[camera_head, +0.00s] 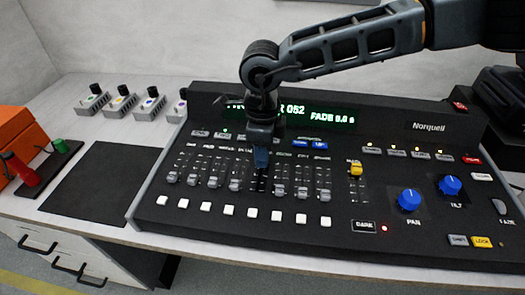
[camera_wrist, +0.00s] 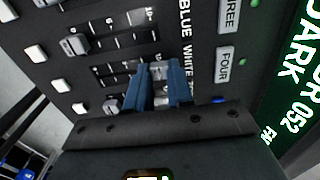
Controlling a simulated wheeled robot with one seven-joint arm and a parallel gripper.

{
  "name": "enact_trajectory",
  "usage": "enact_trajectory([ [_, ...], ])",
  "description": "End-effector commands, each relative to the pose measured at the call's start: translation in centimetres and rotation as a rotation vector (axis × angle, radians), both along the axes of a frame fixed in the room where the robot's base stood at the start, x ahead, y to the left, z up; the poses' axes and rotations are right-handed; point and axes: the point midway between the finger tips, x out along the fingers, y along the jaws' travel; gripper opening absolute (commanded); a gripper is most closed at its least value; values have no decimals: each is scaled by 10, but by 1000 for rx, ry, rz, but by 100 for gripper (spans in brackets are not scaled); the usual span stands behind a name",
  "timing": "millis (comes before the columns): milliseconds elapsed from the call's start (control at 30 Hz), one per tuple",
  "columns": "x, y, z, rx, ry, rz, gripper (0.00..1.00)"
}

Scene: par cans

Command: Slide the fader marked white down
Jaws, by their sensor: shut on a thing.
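The fader console (camera_head: 345,230) has a row of grey slider caps, most of them low on their tracks. My gripper (camera_head: 261,158) points down over the fifth track from the left, at its upper part. In the wrist view its two blue fingers (camera_wrist: 162,78) are close together at the track by the printed label WHITE (camera_wrist: 188,64). The lower part of this track is bare. The neighbouring blue fader's cap (camera_wrist: 75,45) sits low on its own track.
Neighbouring fader caps stand close on both sides, such as one to the right (camera_head: 281,190). White buttons (camera_head: 252,213) line the front. A yellow-capped fader (camera_head: 356,169) and blue knobs (camera_head: 409,199) are further right. A black mat (camera_head: 100,180) lies left.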

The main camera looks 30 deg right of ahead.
Motion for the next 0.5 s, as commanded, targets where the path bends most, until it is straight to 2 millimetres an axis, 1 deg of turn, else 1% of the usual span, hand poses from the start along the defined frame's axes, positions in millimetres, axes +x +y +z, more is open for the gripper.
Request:
enact_trajectory([
  [67,-6,5,0,0,0,3,0],
  [133,-16,13,0,1,1,5,0],
  [333,-51,39,-2,1,1,7,0],
  [400,-60,45,-1,1,0,6,0],
  [500,-67,49,0,1,0,3,0],
])
